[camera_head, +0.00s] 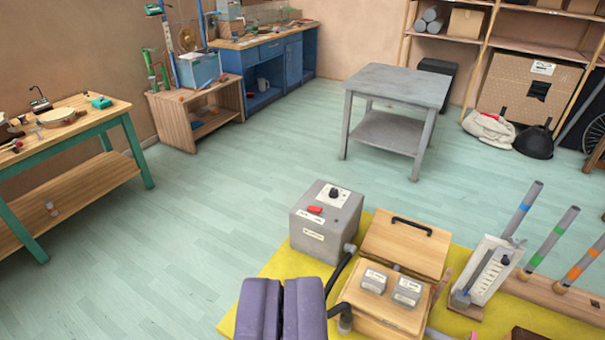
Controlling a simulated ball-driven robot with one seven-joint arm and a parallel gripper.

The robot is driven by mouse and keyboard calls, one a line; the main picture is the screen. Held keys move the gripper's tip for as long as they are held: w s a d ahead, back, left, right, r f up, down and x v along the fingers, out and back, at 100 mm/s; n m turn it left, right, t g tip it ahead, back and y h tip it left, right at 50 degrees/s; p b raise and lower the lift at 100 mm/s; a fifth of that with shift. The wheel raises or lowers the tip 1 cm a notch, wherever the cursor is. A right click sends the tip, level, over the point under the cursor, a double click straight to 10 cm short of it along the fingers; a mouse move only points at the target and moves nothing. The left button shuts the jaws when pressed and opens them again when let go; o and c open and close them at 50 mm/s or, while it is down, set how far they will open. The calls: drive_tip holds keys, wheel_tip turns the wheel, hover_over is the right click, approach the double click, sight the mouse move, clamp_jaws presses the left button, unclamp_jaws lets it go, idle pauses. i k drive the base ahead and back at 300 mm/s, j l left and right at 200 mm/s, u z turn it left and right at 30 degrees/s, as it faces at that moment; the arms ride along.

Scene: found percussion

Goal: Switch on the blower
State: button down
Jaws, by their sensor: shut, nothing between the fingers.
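A grey box that looks like the blower (312,236) stands on a yellow mat (262,285) at lower centre. On its top are a red switch (315,210) and a black knob (334,193) on a white plate. Small labels on it are too small to read, and I cannot tell the switch's position. A dark hose (338,274) runs from its lower right side. My gripper (282,287), with two purple padded fingers, is shut and empty at the bottom edge. In the picture it lies below and left of the box, apart from the switch.
A wooden box (406,243) with a black handle stands right of the blower, with two small grey boxes in front. Coloured-banded tubes (552,238) rise at the right. A grey table (398,84) stands behind. The green floor (200,220) at left is clear.

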sight(316, 210)
drive_tip(key=i+j, duration=0.15)
drive_tip(key=i, duration=0.6)
drive_tip(key=i+j+u, duration=0.1)
drive_tip(key=i, duration=0.65)
